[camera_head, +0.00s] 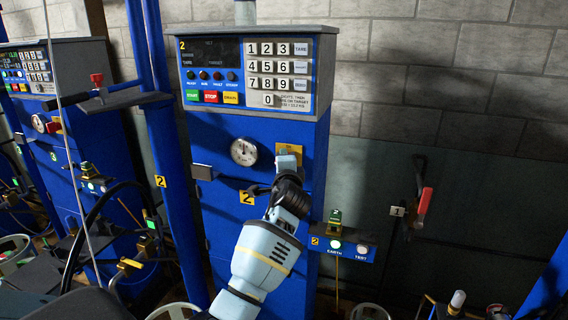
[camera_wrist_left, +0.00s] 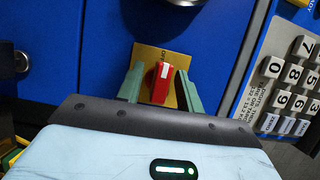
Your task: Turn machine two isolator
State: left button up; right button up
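Machine two is the blue cabinet (camera_head: 225,225) marked with a yellow 2. Its isolator is a red knob (camera_wrist_left: 160,88) with a pale pointer mark, on a gold plate (camera_wrist_left: 150,56) lettered OFF. The plate also shows in the head view (camera_head: 297,150), where my gripper hides the knob. My left gripper (camera_wrist_left: 160,70) is at the plate, its green fingers on either side of the knob. Gaps show between the fingers and the knob. In the head view the left gripper (camera_head: 287,163) reaches up to the cabinet front. My right gripper is not in view.
A keypad panel (camera_head: 280,72) is above the isolator and a round dial (camera_head: 244,152) is left of it. An EARTH/TEST box (camera_head: 342,246) sticks out at lower right. A red-handled lever (camera_head: 424,204) is on the right wall. Another blue machine (camera_head: 78,140) stands left.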

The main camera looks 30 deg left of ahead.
pick_arm(q)
jog(key=shift+d, duration=0.1)
jog(key=shift+s+d+f, duration=0.1)
jog(key=shift+s+d, duration=0.25)
jog(key=shift+s, duration=0.1)
jog(key=v, duration=0.6)
jog(key=shift+s, duration=0.25)
jog(key=shift+d, duration=0.1)
jog(key=s+d+f+h, duration=0.3)
jog(key=s+f, duration=0.1)
jog(key=f, duration=0.5)
jog(key=s+d+f+n+g+h, duration=0.15)
jog(key=s+f, duration=0.25)
jog(key=f, duration=0.5)
jog(key=s+d+f+h, duration=0.3)
jog(key=s+f, duration=0.1)
jog(key=f, duration=0.6)
jog(key=s+d+f+n+g+h, duration=0.1)
jog(key=s+f, duration=0.3)
jog(key=s, duration=0.4)
jog(key=s+d+f+n+g+h, duration=0.1)
jog(key=s+d+f+n+h, duration=0.1)
jog(key=s, duration=0.7)
jog(key=s+d+f+n+g+h, duration=0.1)
jog(key=s+d+f+n+h, duration=0.1)
jog(key=s+d+f+n, duration=0.2)
jog(key=s+f, duration=0.3)
jog(key=s, duration=0.2)
jog(key=shift+s+d+f, duration=0.15)
jog(key=shift+d+f, duration=0.2)
